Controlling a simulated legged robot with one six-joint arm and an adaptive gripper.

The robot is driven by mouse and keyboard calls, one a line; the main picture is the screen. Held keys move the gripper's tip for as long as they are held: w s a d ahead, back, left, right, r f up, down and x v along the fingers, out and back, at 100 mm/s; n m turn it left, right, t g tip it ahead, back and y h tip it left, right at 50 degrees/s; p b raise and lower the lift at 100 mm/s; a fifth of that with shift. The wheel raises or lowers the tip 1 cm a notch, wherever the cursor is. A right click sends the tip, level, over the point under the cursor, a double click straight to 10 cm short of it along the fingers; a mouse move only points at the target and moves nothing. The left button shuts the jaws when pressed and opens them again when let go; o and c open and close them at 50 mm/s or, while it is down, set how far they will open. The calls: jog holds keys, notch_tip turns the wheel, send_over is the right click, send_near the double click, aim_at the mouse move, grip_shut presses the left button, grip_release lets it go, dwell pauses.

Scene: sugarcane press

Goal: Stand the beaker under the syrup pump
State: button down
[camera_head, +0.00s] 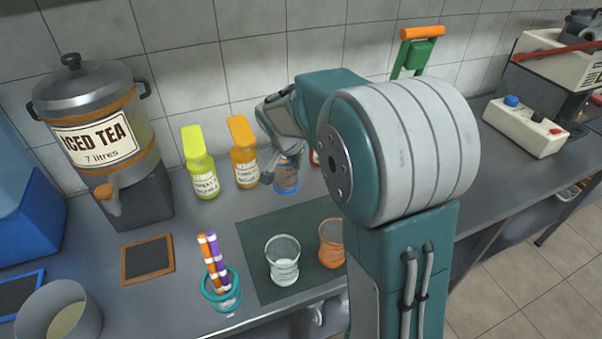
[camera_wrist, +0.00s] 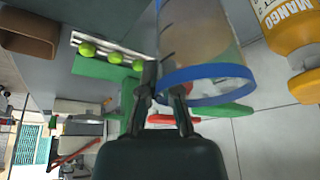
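The clear beaker with a blue ring (camera_head: 287,188) is in front of the bottles at the back of the counter, partly hidden by my arm. In the wrist view, the beaker (camera_wrist: 205,75) is large, close and tilted in the picture. My gripper (camera_wrist: 164,80) has its two narrowly spaced fingers on either side of the beaker's near wall and looks shut on it. In the head view, my gripper (camera_head: 270,175) is at the beaker's left. Pump-topped syrup bottles stand behind: a yellow-green one (camera_head: 203,170) and an orange mango one (camera_head: 244,160), also large in the wrist view (camera_wrist: 290,30).
A clear beaker (camera_head: 284,262) and an orange-tinted beaker (camera_head: 331,245) stand on the dark mat (camera_head: 262,228). A teal-ringed cup (camera_head: 222,300) holds striped sticks. The iced tea dispenser (camera_head: 95,125) stands at left. A control box (camera_head: 525,127) is at right.

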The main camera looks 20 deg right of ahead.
jog(key=w+d+f, duration=0.5)
jog(key=w+f, duration=0.2)
jog(key=f, duration=0.3)
jog(key=shift+w+d+f, duration=0.3)
jog(key=shift+d+f, duration=0.05)
jog(key=shift+f, duration=0.05)
jog(key=c, duration=0.8)
grip_release()
jog(key=shift+f, duration=0.1)
